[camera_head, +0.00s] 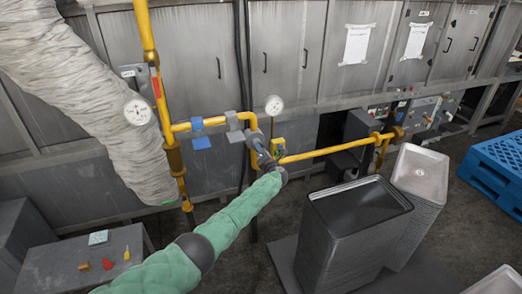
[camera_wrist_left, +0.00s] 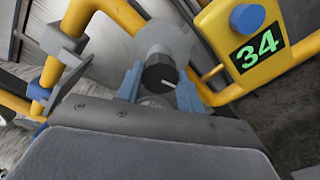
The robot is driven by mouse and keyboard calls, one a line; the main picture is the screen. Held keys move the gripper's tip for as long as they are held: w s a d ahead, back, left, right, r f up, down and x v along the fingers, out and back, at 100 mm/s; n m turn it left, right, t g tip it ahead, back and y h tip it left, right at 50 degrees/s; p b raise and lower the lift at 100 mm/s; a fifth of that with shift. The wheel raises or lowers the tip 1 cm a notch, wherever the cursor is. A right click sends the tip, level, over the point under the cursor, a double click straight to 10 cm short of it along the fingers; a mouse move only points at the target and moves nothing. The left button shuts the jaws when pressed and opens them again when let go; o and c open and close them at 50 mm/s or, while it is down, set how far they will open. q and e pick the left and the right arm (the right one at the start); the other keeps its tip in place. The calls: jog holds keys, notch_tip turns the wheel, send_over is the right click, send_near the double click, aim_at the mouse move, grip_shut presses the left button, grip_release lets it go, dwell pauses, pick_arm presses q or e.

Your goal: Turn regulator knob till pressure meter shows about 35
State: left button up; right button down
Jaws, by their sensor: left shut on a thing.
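The regulator knob (camera_wrist_left: 158,74) is black with a white mark and shows in the left wrist view between the two blue fingertips of my left gripper (camera_wrist_left: 158,92). The gripper is shut on it. In the head view my left gripper (camera_head: 264,158) reaches the yellow pipework, and the knob is hidden there. A yellow meter box (camera_wrist_left: 256,42) beside the knob has a blue button and a display (camera_wrist_left: 258,50) reading 34 in green. The box also shows small in the head view (camera_head: 278,146). My right gripper is not in view.
Yellow pipes (camera_head: 310,154) run around the regulator. Round dial gauges stand at the left (camera_head: 138,111) and above the regulator (camera_head: 274,105). Stacked pans (camera_head: 350,245) stand at the right, a small table (camera_head: 65,265) at lower left, and a blue pallet (camera_head: 495,165) at far right.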

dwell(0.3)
pick_arm(q)
jog(key=o, duration=1)
jog(key=shift+s, duration=0.1)
